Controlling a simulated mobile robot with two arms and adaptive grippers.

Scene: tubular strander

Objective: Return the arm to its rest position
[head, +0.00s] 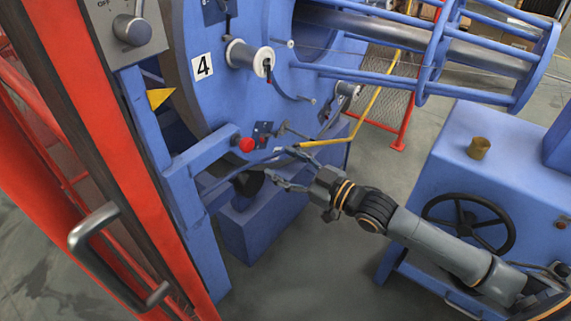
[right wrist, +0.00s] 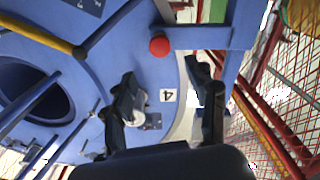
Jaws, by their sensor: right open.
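My right arm (head: 435,245) comes in from the lower right in the head view and reaches across to the blue strander machine (head: 215,110). Its right gripper (head: 279,168) is open near the red button (head: 246,145) and the blue frame bar. I cannot tell whether a finger touches the machine. In the right wrist view the two dark fingers (right wrist: 162,85) are spread apart with nothing gripped between them. The panel marked 4 (right wrist: 167,95) and the red button (right wrist: 159,46) lie beyond them. My left gripper is not in view.
A red door frame with a grey handle (head: 105,245) is at the left. A yellow bar (head: 372,100) runs above the gripper. Grey floor (head: 330,265) shows between machine and cabinet.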

